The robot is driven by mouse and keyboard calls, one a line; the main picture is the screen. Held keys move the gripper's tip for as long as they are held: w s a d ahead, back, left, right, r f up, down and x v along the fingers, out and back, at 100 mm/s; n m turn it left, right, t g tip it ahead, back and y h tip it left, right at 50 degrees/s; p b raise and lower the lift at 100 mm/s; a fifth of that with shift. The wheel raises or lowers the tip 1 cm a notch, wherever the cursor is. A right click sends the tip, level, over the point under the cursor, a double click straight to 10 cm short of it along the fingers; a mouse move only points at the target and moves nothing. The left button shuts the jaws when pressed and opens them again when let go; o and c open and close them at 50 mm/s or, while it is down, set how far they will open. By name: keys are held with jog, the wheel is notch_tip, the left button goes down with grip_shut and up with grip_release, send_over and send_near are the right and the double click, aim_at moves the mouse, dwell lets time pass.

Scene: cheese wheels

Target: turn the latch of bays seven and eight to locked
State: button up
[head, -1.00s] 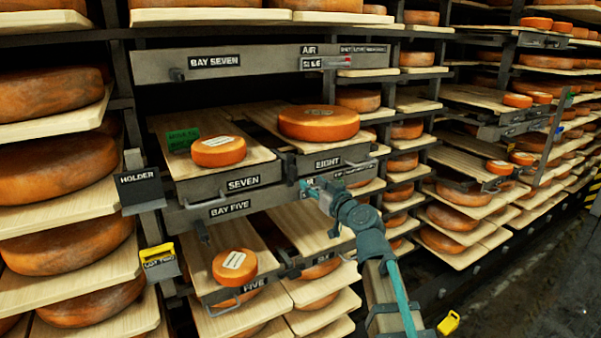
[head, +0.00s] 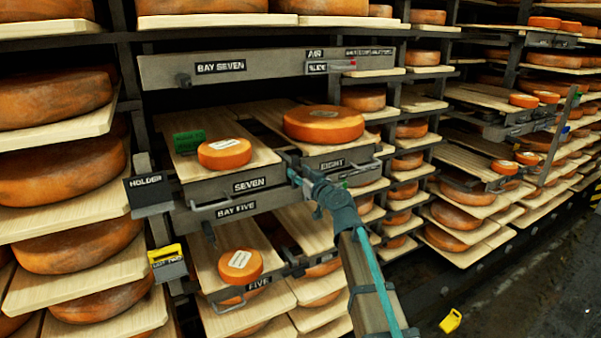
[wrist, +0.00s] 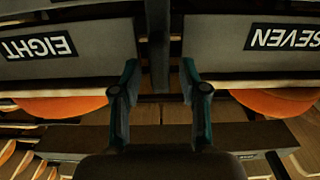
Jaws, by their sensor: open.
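The drawers labelled SEVEN (head: 225,190) and EIGHT (head: 340,158) sit side by side; their labels are upside down in the wrist view. A dark upright piece (wrist: 158,40), likely their latch, stands in the gap between them. Its lock state is not clear. My gripper (head: 293,174) is at this gap, just in front of the drawer fronts. In the wrist view my gripper (wrist: 158,78) is open, with its fingers either side of the dark piece's line. I cannot tell whether they touch it. The gripper partly hides this area in the head view.
Orange cheese wheels (head: 323,124) and (head: 224,153) lie on the two boards, with a green tag (head: 189,141) beside the smaller. The BAY SEVEN beam (head: 270,66) is above, the BAY FIVE beam (head: 237,209) below. A HOLDER plate (head: 149,190) is left.

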grip_shut()
dwell(0.5)
jog(key=m+b, duration=0.2)
jog(key=m, duration=0.1)
jog(key=m+b, duration=0.1)
jog(key=shift+w+d+f, duration=0.15)
jog(key=shift+d+f, duration=0.05)
jog(key=shift+d, duration=0.05)
jog(key=shift+w+d+f+m, duration=0.1)
jog(key=shift+f+m, duration=0.05)
jog(key=shift+m, duration=2.2)
jog(key=shift+w+d+f+m, duration=0.1)
jog(key=shift+f+m, duration=0.05)
jog(key=shift+m, duration=2.15)
jog(key=shift+d+f+m, duration=0.1)
jog(key=shift+f+m, duration=0.05)
jog(key=shift+m, duration=2.2)
